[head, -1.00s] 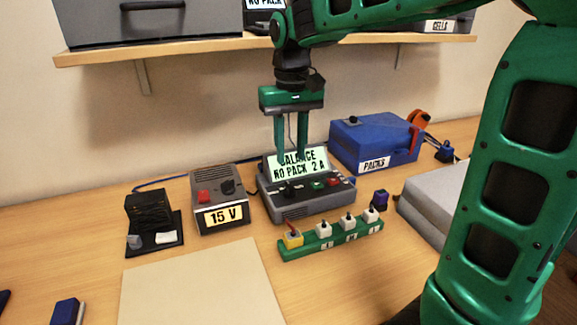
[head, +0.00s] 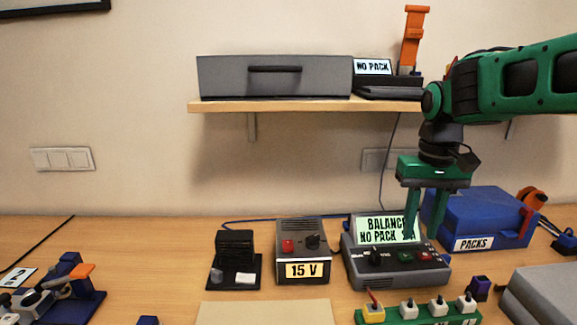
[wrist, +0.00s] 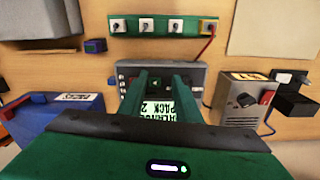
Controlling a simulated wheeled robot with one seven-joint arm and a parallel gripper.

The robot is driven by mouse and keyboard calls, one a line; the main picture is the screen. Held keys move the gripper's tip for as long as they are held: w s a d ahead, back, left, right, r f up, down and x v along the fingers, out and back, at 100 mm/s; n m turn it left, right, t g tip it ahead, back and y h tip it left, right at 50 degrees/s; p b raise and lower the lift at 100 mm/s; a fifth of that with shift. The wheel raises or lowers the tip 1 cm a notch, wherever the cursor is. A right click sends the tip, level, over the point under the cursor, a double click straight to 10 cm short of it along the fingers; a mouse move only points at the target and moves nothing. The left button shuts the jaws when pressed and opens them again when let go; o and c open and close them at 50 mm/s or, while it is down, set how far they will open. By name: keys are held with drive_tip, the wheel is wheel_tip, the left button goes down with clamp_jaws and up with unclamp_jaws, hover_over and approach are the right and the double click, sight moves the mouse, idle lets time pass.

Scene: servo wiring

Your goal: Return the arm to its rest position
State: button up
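My green arm reaches in from the right in the head view. My gripper (head: 420,237) points down over the grey balance charger (head: 398,266), whose screen reads "BALANCE NO PACK". The two fingers are apart with nothing seen between them, and one covers part of the screen. In the wrist view my gripper (wrist: 161,80) also shows two separated fingers, with the charger (wrist: 193,76) beyond them. Whether the fingertips touch the charger is unclear.
A 15 V supply (head: 303,252) and a small black device (head: 235,262) stand left of the charger. A blue PACKS box (head: 480,215) stands right. A green socket strip (head: 450,316) lies in front. A shelf (head: 300,106) with a grey case (head: 230,78) hangs above.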

drive_tip(key=s+d+f+m, duration=0.1)
drive_tip(key=s+d+f, duration=0.2)
drive_tip(key=s, duration=0.4)
drive_tip(key=s+d+f+m, duration=0.2)
drive_tip(key=s+d+f, duration=0.1)
drive_tip(key=s, duration=0.4)
drive_tip(key=s+d+f+m, duration=0.1)
drive_tip(key=s+d+f, duration=0.3)
drive_tip(key=s, duration=0.4)
drive_tip(key=shift+d+m, duration=0.4)
drive_tip(key=shift+d, duration=0.2)
drive_tip(key=shift+w+f, duration=0.35)
drive_tip(key=shift+w, duration=0.45)
drive_tip(key=shift+s+r, duration=0.1)
